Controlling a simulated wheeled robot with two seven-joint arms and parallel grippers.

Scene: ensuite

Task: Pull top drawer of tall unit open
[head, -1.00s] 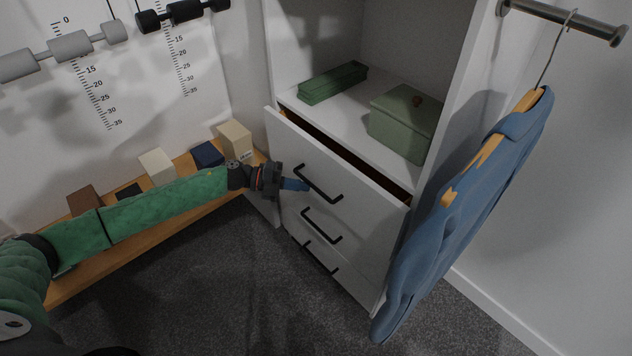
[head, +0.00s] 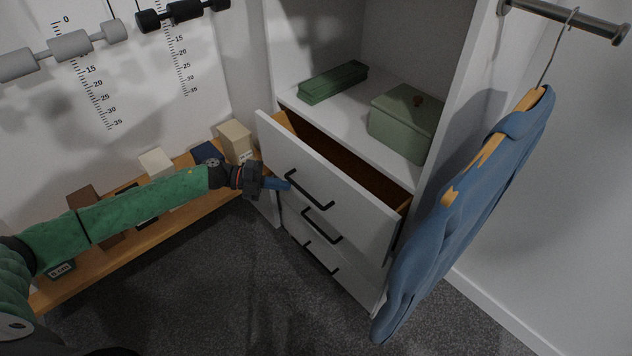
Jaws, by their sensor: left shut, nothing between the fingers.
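The tall unit (head: 271,51) is white, with several drawers below an open shelf. Its top drawer (head: 325,178) stands partly out, and its brown inside (head: 345,155) shows as a gap behind the white front. The top drawer's black bar handle (head: 309,190) runs slantwise across the front. My left gripper (head: 284,184) is at the upper left end of this handle, its blue fingers shut. Whether the fingers touch or hook behind the bar is hard to tell. My right gripper is not in view.
Two lower drawers with black handles (head: 321,226) are closed. A flat green box (head: 333,82) and a lidded green box (head: 404,121) sit on the shelf. Blue clothing (head: 465,205) hangs close to the drawer's right side. A wooden bench (head: 150,231) with blocks stands at left.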

